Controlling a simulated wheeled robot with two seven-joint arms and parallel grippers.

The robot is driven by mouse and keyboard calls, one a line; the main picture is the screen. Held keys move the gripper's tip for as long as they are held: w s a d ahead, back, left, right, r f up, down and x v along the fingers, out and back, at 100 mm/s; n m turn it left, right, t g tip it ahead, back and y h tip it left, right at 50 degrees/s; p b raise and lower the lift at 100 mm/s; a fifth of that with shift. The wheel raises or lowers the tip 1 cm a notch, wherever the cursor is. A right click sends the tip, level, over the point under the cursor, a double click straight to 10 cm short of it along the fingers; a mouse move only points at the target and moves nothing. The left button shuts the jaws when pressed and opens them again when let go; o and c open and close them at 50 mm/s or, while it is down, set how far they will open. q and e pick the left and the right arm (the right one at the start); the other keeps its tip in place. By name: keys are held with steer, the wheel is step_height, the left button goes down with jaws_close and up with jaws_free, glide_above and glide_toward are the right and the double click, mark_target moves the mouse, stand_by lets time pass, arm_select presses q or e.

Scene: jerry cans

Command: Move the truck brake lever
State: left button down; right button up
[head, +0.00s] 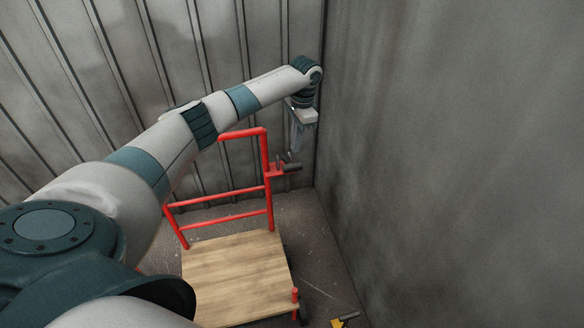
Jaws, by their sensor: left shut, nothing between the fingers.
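The truck is a red tubular push-cart with a wooden deck (235,268), standing on the floor against the corner. Its brake lever (291,167) is a short dark handle on a red bracket at the right upright of the red frame (268,190). My left gripper (295,152) points downward, shut and empty, just above the lever. A small gap or light contact between the fingertips and the lever cannot be told apart. My left arm covers the upper left part of the frame. My right gripper is not in view.
A corrugated grey wall (120,110) stands behind the truck and a plain grey wall (460,130) rises close on the right. A small yellow and dark object (343,321) shows at the bottom edge. Bare floor (318,255) lies between the truck and right wall.

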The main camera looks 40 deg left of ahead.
mark_target(295, 164)
arm_select(q)
steer(key=shift+f, duration=0.15)
steer(key=f+b, duration=0.6)
steer(key=b, duration=0.1)
steer(key=shift+s+a+f, duration=0.2)
steer(key=shift+s+f, duration=0.1)
steer(key=shift+f, duration=0.2)
steer(key=shift+f+b, duration=0.55)
steer(key=shift+f, duration=1.5)
steer(key=w, duration=0.1)
steer(key=w+d+r, duration=0.1)
steer(key=shift+w+d, duration=0.3)
steer(key=shift+r, duration=0.1)
